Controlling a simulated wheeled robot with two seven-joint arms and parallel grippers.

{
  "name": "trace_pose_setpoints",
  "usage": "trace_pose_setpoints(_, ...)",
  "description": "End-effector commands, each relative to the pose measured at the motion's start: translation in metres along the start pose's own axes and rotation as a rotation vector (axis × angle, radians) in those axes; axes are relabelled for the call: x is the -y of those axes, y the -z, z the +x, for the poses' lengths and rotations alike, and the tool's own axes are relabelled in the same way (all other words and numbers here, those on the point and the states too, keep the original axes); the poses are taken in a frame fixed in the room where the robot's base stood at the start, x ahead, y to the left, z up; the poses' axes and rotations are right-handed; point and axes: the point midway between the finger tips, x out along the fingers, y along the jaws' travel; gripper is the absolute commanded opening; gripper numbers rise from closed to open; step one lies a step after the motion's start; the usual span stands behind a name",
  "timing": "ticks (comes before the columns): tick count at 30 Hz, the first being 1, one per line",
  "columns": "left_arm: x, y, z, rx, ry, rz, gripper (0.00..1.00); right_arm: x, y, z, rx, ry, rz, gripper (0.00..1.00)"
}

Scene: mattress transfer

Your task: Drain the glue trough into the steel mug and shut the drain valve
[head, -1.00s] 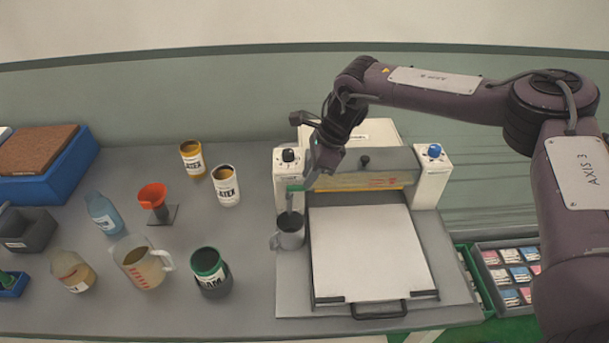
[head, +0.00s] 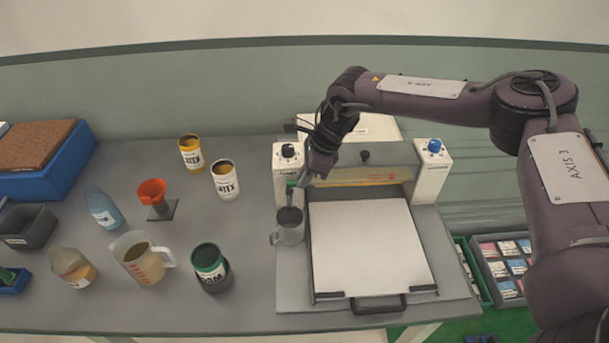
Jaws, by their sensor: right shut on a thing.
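The glue trough (head: 365,180) is a long yellowish channel with red marks on its front, at the back of the roller machine. The steel mug (head: 291,232) stands below the trough's left end, its handle pointing left. A small green drain valve lever (head: 291,185) shows just above the mug, partly hidden by my right gripper. My right gripper (head: 302,182) reaches down from the right and is shut on the lever. A grey spout shape hangs over the mug's mouth; I cannot tell whether glue is flowing or how full the mug is. My left gripper is not in view.
A white board (head: 368,248) lies on the machine bed. Trays of coloured packets (head: 505,265) sit at right.

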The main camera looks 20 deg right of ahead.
Motion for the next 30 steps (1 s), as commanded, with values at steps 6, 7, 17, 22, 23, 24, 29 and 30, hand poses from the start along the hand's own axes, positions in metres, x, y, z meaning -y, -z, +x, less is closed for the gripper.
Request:
trace_pose_setpoints(6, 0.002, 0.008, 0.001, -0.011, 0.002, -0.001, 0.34, -0.004, 0.0, 0.001, 0.002, 0.028, 0.074, 0.0)
trace_pose_setpoints(7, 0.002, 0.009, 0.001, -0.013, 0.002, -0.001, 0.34, -0.005, -0.001, 0.001, 0.003, 0.035, 0.09, 0.0)
trace_pose_setpoints(17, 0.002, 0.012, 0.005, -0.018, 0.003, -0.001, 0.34, -0.016, -0.003, 0.003, 0.002, 0.141, 0.35, 0.0)
trace_pose_setpoints(22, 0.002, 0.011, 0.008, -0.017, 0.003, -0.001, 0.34, -0.021, -0.006, 0.004, 0.003, 0.204, 0.498, 0.0)
trace_pose_setpoints(23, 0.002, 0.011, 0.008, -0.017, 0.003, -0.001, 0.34, -0.022, -0.007, 0.004, 0.003, 0.215, 0.524, 0.0)
trace_pose_setpoints(24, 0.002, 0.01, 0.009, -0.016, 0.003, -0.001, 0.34, -0.023, -0.007, 0.004, 0.002, 0.23, 0.56, 0.0)
trace_pose_setpoints(29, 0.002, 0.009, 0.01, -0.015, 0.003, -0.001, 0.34, -0.028, -0.011, 0.005, 0.003, 0.288, 0.7, 0.0)
trace_pose_setpoints(30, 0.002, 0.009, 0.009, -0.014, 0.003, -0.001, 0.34, -0.029, -0.012, 0.005, 0.002, 0.302, 0.734, 0.0)
